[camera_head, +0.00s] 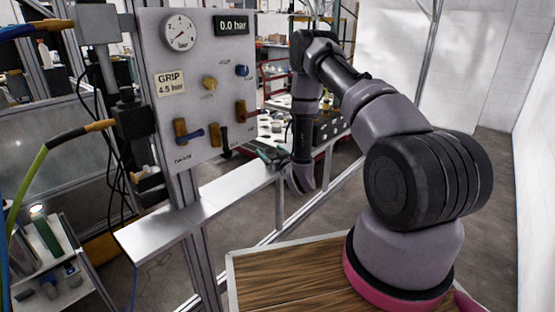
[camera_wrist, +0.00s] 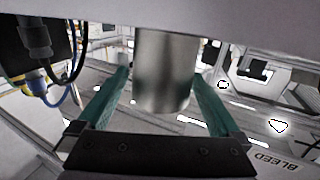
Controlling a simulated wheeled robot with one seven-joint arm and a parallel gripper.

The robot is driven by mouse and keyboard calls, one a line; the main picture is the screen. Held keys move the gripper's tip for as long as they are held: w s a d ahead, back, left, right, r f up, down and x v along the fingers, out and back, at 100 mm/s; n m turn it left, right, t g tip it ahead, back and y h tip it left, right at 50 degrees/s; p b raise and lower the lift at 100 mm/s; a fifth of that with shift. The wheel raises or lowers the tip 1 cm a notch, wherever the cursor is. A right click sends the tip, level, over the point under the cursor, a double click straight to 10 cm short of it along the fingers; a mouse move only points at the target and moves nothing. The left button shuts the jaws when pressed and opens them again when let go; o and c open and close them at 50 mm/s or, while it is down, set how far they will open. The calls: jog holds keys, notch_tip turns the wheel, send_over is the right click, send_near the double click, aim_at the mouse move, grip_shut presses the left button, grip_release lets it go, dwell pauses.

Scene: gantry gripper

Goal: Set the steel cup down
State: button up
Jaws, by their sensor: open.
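The steel cup (camera_wrist: 165,75) is a plain grey cylinder in the wrist view, between the two teal fingers of my gripper (camera_wrist: 160,75). The fingers are open. A gap shows between the left finger and the cup; at the right finger I cannot tell whether they touch. One end of the cup meets a broad grey band across the top of the picture. In the head view my gripper (camera_head: 268,155) is small, by the far part of a metal shelf (camera_head: 215,200). I cannot make out the cup there.
A grey panel (camera_head: 205,120) with a gauge, a 0.0 bar display and several valve handles stands left of my gripper. Hoses and cables hang at its left side. A bench (camera_head: 330,130) with small items is behind. A "BLEED" label (camera_wrist: 275,160) appears upside down in the wrist view.

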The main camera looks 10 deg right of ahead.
jog(key=v, duration=1)
jog(key=w+d+r+m+g+h, duration=0.1)
jog(key=w+d+r+h, duration=0.15)
jog(key=r, duration=0.35)
jog(key=w+d+r+m+h, duration=0.1)
jog(key=w+d+r+m, duration=0.1)
jog(key=w+r, duration=0.35)
jog(key=s+d+r+m+g+h, duration=0.1)
jog(key=s+r+g, duration=0.1)
jog(key=r, duration=0.5)
jog(key=s+d+r+g, duration=0.1)
jog(key=s+r, duration=0.1)
jog(key=r, duration=0.5)
jog(key=s+r+m+g, duration=0.2)
jog(key=s+r+g, duration=0.1)
jog(key=s+r, duration=0.95)
jog(key=s+a+r+g+y, duration=0.1)
jog(key=s+a, duration=0.1)
jog(key=s, duration=0.8)
jog(key=s+a+r+g+y, duration=0.1)
jog(key=s+a+g, duration=0.1)
jog(key=s, duration=0.8)
jog(key=shift+s+m, duration=0.25)
jog(key=shift+m, duration=0.15)
